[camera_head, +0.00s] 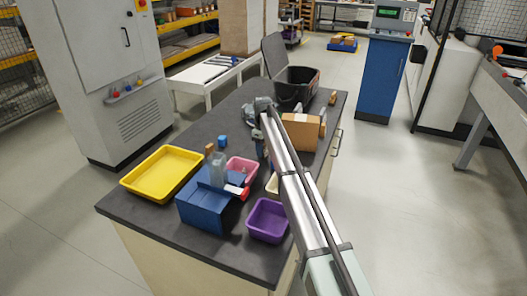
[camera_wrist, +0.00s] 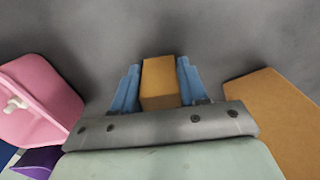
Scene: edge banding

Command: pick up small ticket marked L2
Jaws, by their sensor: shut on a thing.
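My gripper (camera_wrist: 159,66) has its two blue fingers on either side of a small tan block (camera_wrist: 160,82) and is shut on it, over the dark worktop. No L2 marking can be read on this block or anywhere else. In the head view my gripper (camera_head: 261,149) is low over the middle of the worktop, left of a cardboard-coloured box (camera_head: 299,134). The arm hides part of that area, and I cannot make out the held block there. Whether the block touches the worktop is unclear.
A pink bin (camera_head: 242,169), purple bin (camera_head: 267,220), blue box (camera_head: 203,208) and yellow tray (camera_head: 160,174) stand toward the front of the worktop (camera_head: 240,262). A small blue cube (camera_head: 222,141) lies behind them. A black bin (camera_head: 297,91) stands at the back.

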